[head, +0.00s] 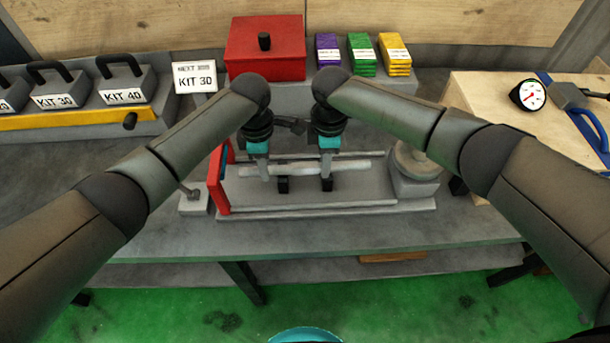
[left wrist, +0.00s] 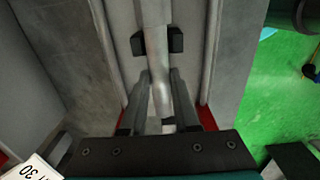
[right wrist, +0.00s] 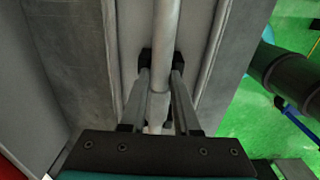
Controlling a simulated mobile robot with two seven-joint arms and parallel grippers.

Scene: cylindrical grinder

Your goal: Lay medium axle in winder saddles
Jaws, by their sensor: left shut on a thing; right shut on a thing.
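The medium axle (head: 300,168), a pale grey stepped rod, lies level along the winder (head: 350,208), above its grey bed. My left gripper (head: 265,174) is shut on the axle near its left end. My right gripper (head: 326,174) is shut on it right of the middle. Two black saddles (head: 283,185) stand under the axle. In the left wrist view, the axle (left wrist: 156,70) passes between the dark sides of one saddle (left wrist: 175,40). In the right wrist view, a saddle (right wrist: 148,58) is partly hidden beside the fingertips. I cannot tell whether the axle touches the saddles.
The winder has a red end plate (head: 219,180) at left and a round grey part (head: 415,160) at right. Behind are a red box (head: 264,50) and coloured stacks (head: 361,55). Kit weights (head: 125,82) stand at left. A wooden board with a dial gauge (head: 528,95) is at right.

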